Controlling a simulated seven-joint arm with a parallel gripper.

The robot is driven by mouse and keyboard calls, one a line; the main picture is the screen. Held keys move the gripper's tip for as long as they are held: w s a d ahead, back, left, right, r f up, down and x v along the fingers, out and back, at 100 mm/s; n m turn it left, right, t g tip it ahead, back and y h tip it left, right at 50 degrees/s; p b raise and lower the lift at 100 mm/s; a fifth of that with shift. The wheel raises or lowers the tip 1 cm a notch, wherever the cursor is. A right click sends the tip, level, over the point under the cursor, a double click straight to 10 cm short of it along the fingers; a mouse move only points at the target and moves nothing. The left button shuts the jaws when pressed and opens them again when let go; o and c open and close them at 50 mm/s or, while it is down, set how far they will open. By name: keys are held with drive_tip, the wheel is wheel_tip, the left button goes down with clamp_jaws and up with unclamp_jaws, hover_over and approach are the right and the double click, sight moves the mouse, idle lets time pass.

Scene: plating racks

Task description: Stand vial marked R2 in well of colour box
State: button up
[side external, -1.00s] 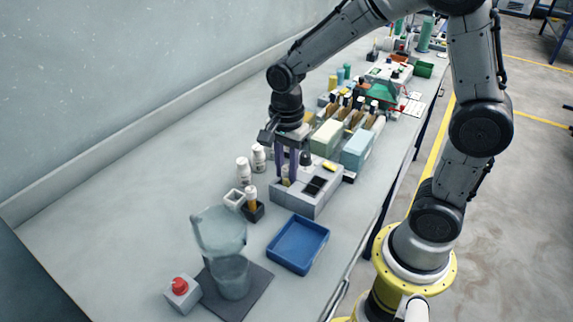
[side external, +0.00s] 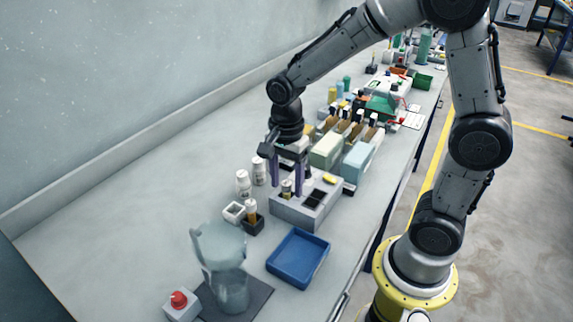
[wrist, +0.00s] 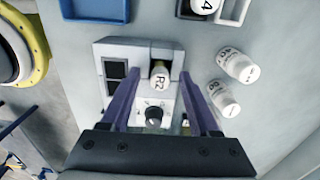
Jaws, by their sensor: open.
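The vial marked R2 (wrist: 159,75) has a white label and stands in the well of the grey colour box (wrist: 110,47). It also shows in the side external view (side external: 286,188), in the box's left end (side external: 290,208). My gripper (side external: 286,190) is open, with one finger on each side of the vial and visible gaps between. In the wrist view, my gripper (wrist: 153,88) straddles the vial from above. The vial's lower part is hidden inside the box. The box has two dark square windows (wrist: 115,77) and a dark knob (wrist: 154,113).
Two white bottles (wrist: 230,82) stand close beside the box. A white holder (side external: 233,211) and a dark holder with another vial (side external: 251,213) stand near. A blue tray (side external: 298,257), a glass jug (side external: 222,258) and a red button (side external: 179,300) are in front. Boxes (side external: 357,160) crowd behind.

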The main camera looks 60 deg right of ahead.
wheel_tip(320, 180, up, 14)
drive_tip(key=shift+f, duration=0.25)
idle(0.3)
drive_tip(key=s+r+n+t, duration=0.3)
drive_tip(key=s+n, duration=0.1)
drive_tip(key=s, duration=0.6)
drive_tip(key=s+f+n+t, duration=0.2)
drive_tip(key=s+f+n, duration=0.2)
drive_tip(key=n, duration=1)
drive_tip(key=shift+s+d+f+t, duration=0.25)
drive_tip(key=shift+s+f+t, duration=0.05)
drive_tip(key=shift+f, duration=0.15)
